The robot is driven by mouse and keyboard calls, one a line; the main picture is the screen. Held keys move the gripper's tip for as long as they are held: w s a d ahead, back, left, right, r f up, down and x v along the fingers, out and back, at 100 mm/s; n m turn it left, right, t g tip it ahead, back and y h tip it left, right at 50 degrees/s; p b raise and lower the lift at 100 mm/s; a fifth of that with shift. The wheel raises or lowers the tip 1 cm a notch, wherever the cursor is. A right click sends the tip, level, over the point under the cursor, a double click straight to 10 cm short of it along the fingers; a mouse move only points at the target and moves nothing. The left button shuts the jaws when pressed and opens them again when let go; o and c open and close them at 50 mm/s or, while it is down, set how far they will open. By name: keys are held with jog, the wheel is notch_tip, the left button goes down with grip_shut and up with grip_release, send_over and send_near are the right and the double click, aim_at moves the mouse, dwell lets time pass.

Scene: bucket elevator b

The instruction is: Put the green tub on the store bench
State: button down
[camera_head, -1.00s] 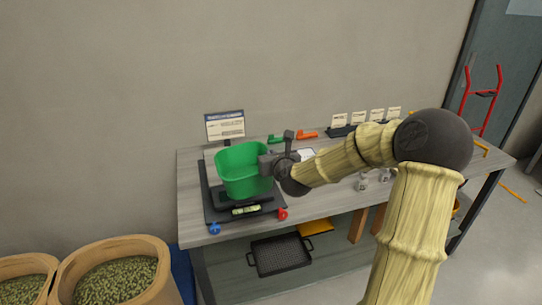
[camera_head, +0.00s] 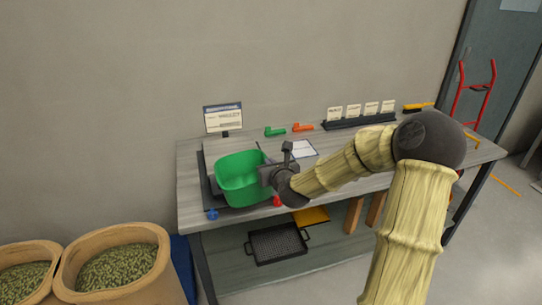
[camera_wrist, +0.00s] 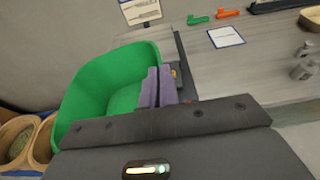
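The green tub (camera_head: 240,178) is an open, empty-looking plastic tub in front of the sign, over the left end of the bench. My gripper (camera_head: 268,174) is at its right side. In the wrist view the purple finger pads (camera_wrist: 158,87) close over the right wall of the green tub (camera_wrist: 98,88), one inside and one outside. The tub appears raised above the black scale (camera_head: 206,185), which it partly hides. The tub's underside is hidden. I cannot tell which surface is the store bench; the grey workbench (camera_head: 186,170) is the one in view.
Sacks of green pellets (camera_head: 115,268) stand at the lower left. A white sheet (camera_head: 303,149), green and orange scoops (camera_head: 302,127) and a card rack (camera_head: 358,122) lie on the bench. A black tray (camera_head: 277,245) sits on the lower shelf. A red hand truck (camera_head: 473,95) stands at right.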

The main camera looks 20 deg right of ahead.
jog(key=s+a+f, duration=0.1)
jog(key=s+f, duration=0.2)
jog(key=f, duration=0.5)
jog(key=s+a+f, duration=0.2)
jog(key=s+f, duration=0.2)
jog(key=f, duration=0.5)
jog(key=s+a+f, duration=0.2)
jog(key=s+f, duration=0.1)
jog(key=f, duration=0.6)
jog(key=shift+s, duration=0.15)
jog(key=shift+a, duration=0.3)
jog(key=shift+a+y, duration=0.3)
jog(key=shift+a, duration=0.35)
jog(key=shift+f, duration=0.1)
